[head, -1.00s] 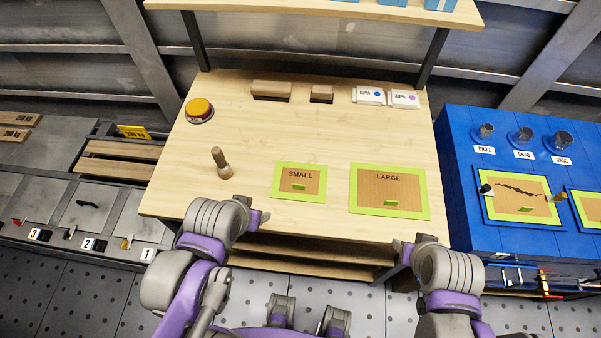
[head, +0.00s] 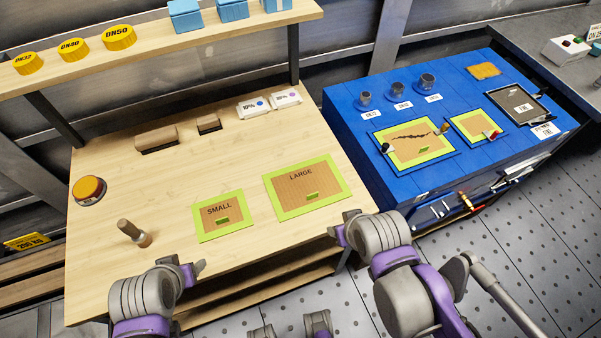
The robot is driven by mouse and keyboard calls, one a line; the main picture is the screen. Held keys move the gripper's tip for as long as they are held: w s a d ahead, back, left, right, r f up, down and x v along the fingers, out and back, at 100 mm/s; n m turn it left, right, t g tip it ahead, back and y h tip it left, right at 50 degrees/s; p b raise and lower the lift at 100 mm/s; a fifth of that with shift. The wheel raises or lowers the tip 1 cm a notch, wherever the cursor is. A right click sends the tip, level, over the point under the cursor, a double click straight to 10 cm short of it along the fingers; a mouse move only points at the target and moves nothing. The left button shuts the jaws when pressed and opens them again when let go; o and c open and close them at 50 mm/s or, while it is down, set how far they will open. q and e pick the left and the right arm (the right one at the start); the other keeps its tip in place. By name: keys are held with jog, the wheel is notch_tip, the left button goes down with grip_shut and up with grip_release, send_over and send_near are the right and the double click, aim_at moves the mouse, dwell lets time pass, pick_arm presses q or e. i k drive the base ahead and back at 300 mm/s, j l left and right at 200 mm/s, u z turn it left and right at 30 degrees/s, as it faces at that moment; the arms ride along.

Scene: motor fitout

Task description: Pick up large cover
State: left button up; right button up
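A tan panel with a lime-green border, marked LARGE (head: 288,191), lies flat on the wooden table. A smaller panel marked SMALL (head: 208,226) lies to its left. On the blue bench, a large green-bordered panel with a dark jagged crack (head: 435,148) lies in a dark frame, with a smaller panel (head: 463,124) beside it. My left gripper (head: 194,269) is over the table's front edge, below the SMALL panel. My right gripper (head: 341,234) is near the table's front right corner, apart from the LARGE panel. Neither visibly holds anything; finger gaps are unclear.
The wooden table (head: 165,195) also bears an orange button (head: 88,189), a wooden-handled tool (head: 131,231), brown blocks and white boxes. A shelf (head: 215,35) with yellow discs stands above. The blue bench (head: 385,190) has small knobs at the panels. Perforated floor lies in front.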

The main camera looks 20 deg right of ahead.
aim_at(295, 190)
jog(key=l+u, duration=0.35)
jog(key=l, duration=0.15)
jog(key=k+l+u, duration=0.2)
jog(key=l+u, duration=0.2)
